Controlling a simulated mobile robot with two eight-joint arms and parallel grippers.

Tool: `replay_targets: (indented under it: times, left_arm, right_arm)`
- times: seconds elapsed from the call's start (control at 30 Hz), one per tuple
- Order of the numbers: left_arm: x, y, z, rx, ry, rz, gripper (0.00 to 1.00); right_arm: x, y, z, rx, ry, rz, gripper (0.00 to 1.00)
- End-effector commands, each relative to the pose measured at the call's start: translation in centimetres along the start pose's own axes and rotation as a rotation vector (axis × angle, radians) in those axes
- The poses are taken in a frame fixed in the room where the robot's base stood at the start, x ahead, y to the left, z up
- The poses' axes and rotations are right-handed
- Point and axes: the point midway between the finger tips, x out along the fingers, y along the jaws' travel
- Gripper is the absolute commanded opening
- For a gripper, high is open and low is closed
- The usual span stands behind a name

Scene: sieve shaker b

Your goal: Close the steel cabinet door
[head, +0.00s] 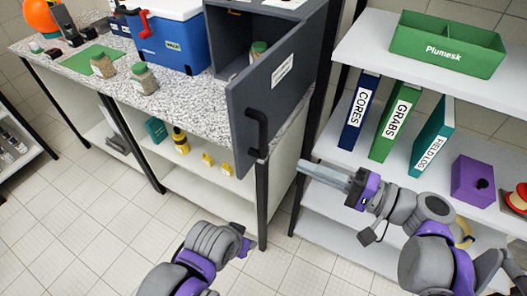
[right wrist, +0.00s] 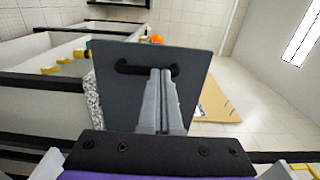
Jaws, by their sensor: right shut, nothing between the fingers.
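The steel cabinet (head: 225,25) stands on the speckled countertop, cut off by the top edge of the head view. Its dark grey door (head: 292,90) stands wide open, swung out past the counter's front edge. A black bar handle (head: 258,133) is on the door's lower part. My right gripper (head: 304,167) is shut and empty, just right of and below the door. In the right wrist view the door (right wrist: 112,90) and handle (right wrist: 125,67) lie ahead of the finger tips (right wrist: 162,73); I cannot tell if they touch. Only part of my left arm shows; its fingers do not.
Jars (head: 145,79), one more in the cabinet, and a blue cooler (head: 180,45) are on the countertop (head: 190,100). A white shelf (head: 375,45) with binders (head: 395,120) and a green bin (head: 445,45) stands at right.

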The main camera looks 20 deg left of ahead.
Motion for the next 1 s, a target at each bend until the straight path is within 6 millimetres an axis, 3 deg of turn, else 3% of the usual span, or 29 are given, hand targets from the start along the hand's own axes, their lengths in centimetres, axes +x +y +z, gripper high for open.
replay_targets:
  times: [0.17, 0.7, 1.0]
  left_arm:
    - [0.0, 0.0, 0.0, 0.000, 0.000, 0.000, 0.50]
    - [0.1, 0.0, 0.1, 0.000, 0.000, 0.000, 0.50]
    - [0.1, 0.0, 0.1, 0.000, 0.000, 0.000, 0.50]
  right_arm:
    - [1.4, -0.3, 0.0, 0.000, -0.006, -0.015, 0.00]
    - [11.9, -0.4, 0.1, 0.000, -0.005, -0.012, 0.00]
    - [14.0, -0.4, 0.0, 0.000, -0.001, -0.011, 0.00]
